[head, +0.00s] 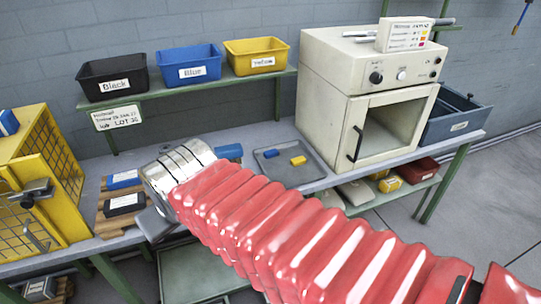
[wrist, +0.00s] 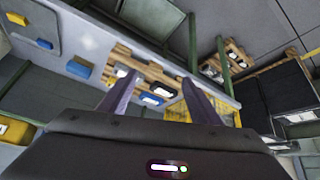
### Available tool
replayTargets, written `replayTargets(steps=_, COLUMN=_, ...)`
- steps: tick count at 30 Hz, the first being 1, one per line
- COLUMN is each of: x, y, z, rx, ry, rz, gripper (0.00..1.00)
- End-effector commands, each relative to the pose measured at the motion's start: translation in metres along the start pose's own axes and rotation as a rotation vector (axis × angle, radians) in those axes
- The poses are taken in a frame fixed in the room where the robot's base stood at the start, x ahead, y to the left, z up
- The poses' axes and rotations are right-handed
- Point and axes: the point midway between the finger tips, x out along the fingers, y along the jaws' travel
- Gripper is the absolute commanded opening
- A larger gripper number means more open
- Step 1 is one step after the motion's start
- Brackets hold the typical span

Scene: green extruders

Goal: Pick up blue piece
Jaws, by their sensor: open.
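A small blue piece (head: 268,154) lies in a shallow grey tray (head: 262,172) beside a yellow piece (head: 298,161). Another blue block (head: 123,180) with a white label sits on a wooden board at left, above a black block (head: 123,203). In the wrist view the labelled blue block (wrist: 151,100) shows between the fingers. My gripper (wrist: 159,77) is open and empty; my arm hides its fingers in the head view.
Black (head: 112,78), blue (head: 190,66) and yellow (head: 256,56) bins stand on a shelf above the bench. A cream oven (head: 345,55) stands right of the tray. A yellow cage (head: 40,160) stands at left. A blue cylinder (head: 229,151) lies near my arm.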

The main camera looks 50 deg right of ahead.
Motion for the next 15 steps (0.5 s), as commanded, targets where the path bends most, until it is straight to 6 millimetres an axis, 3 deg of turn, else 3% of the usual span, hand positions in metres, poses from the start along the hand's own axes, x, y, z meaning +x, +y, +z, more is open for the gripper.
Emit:
replayTargets(steps=5, x=0.024, y=0.057, z=-0.044, rx=0.061, ry=0.068, rz=0.126, gripper=0.70)
replayTargets(steps=15, x=0.068, y=0.173, z=-0.108, rx=0.113, ry=0.198, rz=0.310, gripper=0.70)
